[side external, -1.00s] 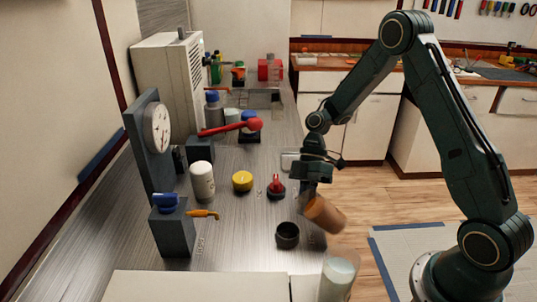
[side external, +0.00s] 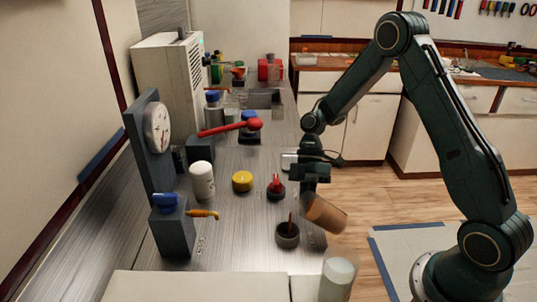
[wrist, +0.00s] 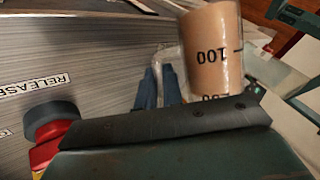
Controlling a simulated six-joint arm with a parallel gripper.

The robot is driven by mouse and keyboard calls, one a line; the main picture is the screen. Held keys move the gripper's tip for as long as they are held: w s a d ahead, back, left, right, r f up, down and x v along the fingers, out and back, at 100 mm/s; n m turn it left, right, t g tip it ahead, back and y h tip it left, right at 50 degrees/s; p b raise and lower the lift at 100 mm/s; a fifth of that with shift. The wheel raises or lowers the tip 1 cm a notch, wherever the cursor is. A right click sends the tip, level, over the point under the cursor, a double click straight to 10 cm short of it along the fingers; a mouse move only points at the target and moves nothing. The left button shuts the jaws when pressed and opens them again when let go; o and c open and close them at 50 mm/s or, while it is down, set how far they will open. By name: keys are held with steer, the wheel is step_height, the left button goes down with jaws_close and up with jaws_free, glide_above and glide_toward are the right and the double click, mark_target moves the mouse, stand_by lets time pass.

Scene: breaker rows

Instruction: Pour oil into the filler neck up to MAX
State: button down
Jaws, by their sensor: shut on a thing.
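My gripper (side external: 318,190) is shut on a clear beaker of brown oil (side external: 326,214) and holds it tipped, its mouth to the left. In the wrist view the blue fingers of my gripper (wrist: 158,82) meet the beaker's handle, and the beaker (wrist: 210,48) shows an upside-down 100 mark. The filler neck, a dark round cup (side external: 287,240), stands on the bench below and left of the beaker. A thin brown stream (side external: 290,220) runs down into its opening. No MAX mark or oil level inside the neck can be made out.
A red-and-black knob (side external: 276,187) stands just behind the neck, and a yellow cap (side external: 242,181) and white canister (side external: 202,181) are farther left. A glass (side external: 337,282) stands at the front. A red lever (side external: 228,128) sticks out behind.

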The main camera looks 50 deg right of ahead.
steer(key=shift+s+f+g+h+p, duration=0.1)
steer(key=shift+f+g+h+p, duration=0.1)
steer(key=shift+g+h+p, duration=0.1)
stand_by(0.9)
steer(key=shift+s+d+r+m+g+h+p, duration=0.1)
steer(key=shift+d+r+m+g+h+p, duration=0.2)
steer(key=shift+g+h+p, duration=0.35)
stand_by(1.7)
steer(key=shift+s+f+m+g+h+p, duration=0.1)
steer(key=shift+f+m+g+h+p, duration=0.35)
steer(key=shift+p, duration=1.05)
stand_by(1.5)
steer(key=shift+f+g, duration=0.1)
steer(key=shift+g, duration=0.3)
stand_by(0.8)
